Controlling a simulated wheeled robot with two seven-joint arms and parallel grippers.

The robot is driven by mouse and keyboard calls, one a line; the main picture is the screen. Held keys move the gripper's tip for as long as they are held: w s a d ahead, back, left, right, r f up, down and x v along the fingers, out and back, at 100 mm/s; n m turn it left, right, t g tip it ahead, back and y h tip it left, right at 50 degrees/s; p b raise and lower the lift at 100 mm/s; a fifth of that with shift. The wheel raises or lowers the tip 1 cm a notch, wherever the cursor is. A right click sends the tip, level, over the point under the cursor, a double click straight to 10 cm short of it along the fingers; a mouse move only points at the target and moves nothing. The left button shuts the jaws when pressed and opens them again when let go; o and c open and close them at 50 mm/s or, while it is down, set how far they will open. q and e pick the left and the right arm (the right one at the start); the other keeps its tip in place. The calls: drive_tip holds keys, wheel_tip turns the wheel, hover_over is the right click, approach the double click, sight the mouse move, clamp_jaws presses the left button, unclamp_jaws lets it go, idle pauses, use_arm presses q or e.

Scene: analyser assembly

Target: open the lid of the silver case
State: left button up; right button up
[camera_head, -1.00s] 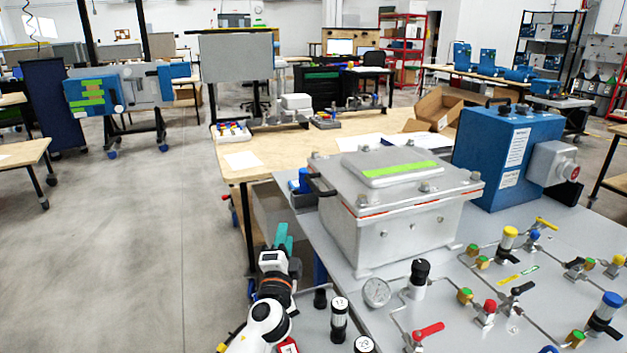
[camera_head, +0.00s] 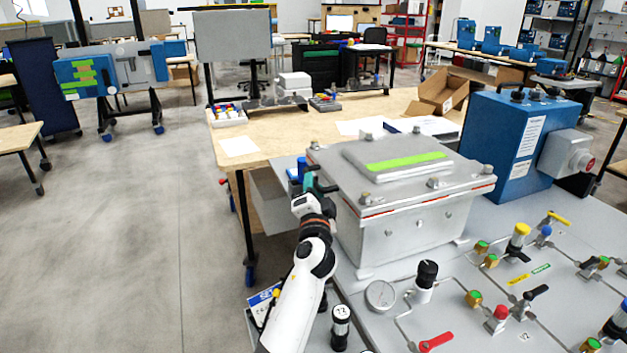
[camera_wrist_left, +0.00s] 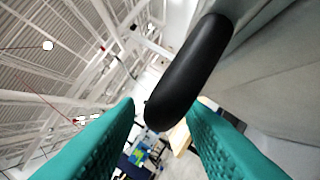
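The silver case (camera_head: 398,232) stands on the grey bench with its lid (camera_head: 345,200) down; a green strip lies across the lid's raised top. A black handle (camera_wrist_left: 190,75) sticks out from the case's left side. My left gripper (camera_head: 311,184) is at that handle and partly hides it in the head view. In the left wrist view my teal fingers (camera_wrist_left: 162,108) are spread apart, with the handle's rounded end between the tips. The fingers do not look closed on it. My right gripper is in neither current view.
A blue box (camera_head: 505,140) stands right of the case. Valves, pipes and a round gauge (camera_head: 380,295) fill the bench in front of it. A wooden table (camera_head: 290,143) with an open cardboard box (camera_head: 440,95) is behind. Open floor lies to the left.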

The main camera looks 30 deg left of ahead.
use_arm(q)
drive_tip(key=shift+x, duration=1.3)
clamp_jaws()
